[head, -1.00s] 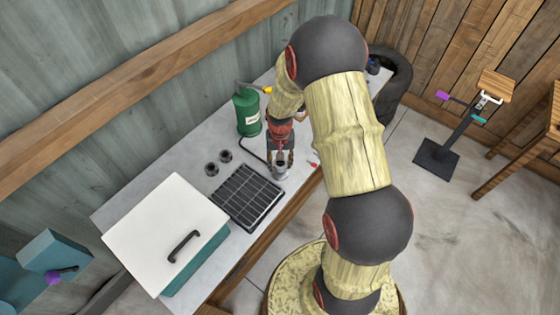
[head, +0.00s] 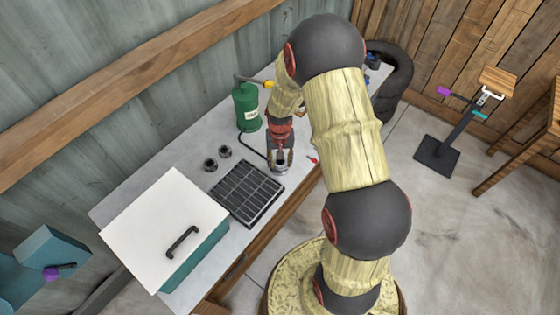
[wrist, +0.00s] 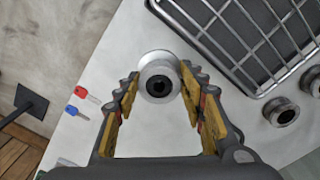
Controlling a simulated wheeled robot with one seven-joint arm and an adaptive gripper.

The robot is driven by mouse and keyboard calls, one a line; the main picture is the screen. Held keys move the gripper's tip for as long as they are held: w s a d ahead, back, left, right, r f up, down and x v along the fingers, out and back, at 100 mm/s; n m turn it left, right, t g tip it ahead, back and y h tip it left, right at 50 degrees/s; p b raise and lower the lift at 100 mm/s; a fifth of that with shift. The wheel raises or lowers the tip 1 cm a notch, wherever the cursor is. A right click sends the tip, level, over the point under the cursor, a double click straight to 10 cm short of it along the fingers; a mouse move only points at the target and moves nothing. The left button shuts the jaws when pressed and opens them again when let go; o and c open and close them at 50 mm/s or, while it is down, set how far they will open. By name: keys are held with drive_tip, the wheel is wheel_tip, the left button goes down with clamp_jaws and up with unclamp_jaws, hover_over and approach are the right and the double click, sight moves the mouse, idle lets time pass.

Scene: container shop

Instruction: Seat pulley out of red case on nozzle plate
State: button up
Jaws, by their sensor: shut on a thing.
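My gripper (wrist: 158,88) points down at the worktop and also shows in the head view (head: 281,160). Its yellow-padded fingers are shut on a silver, round pulley (wrist: 157,92) with a dark centre hole. A wider pale disc (wrist: 152,57) shows just behind the pulley; I cannot tell whether it is a flange or a separate plate. In the head view the fingers hide most of the pulley, and its height above the worktop is unclear. No red case is in view, and I cannot make out the nozzle plate for certain.
A black wire-grid tray (head: 247,192) lies beside my gripper. Two metal rings (head: 210,164) (head: 225,151) stand behind the tray. A green cylinder (head: 246,110) with a hose stands farther back. A teal case (head: 205,255) with a white lid (head: 150,215) fills the front left. Small red and blue tags (wrist: 81,91) (wrist: 72,110) lie nearby.

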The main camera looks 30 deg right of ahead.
drive_tip(key=shift+f, duration=0.25)
drive_tip(key=o, duration=1.4)
wheel_tip(320, 180, up, 12)
drive_tip(key=s+a+r+n+t+b, duration=0.1)
drive_tip(key=s+a+r+n+t, duration=0.1)
drive_tip(key=s+a+r, duration=0.2)
drive_tip(key=s+a+r+n+t+b, duration=0.1)
drive_tip(key=s+a+r+n+b, duration=0.1)
drive_tip(key=s+a+r, duration=0.3)
drive_tip(key=s+a+r+n+t+b, duration=0.2)
drive_tip(key=s+a+r, duration=0.3)
drive_tip(key=s+r, duration=0.5)
drive_tip(key=shift+s+r+t, duration=0.3)
drive_tip(key=shift+s+r, duration=0.1)
drive_tip(key=shift+r, duration=0.15)
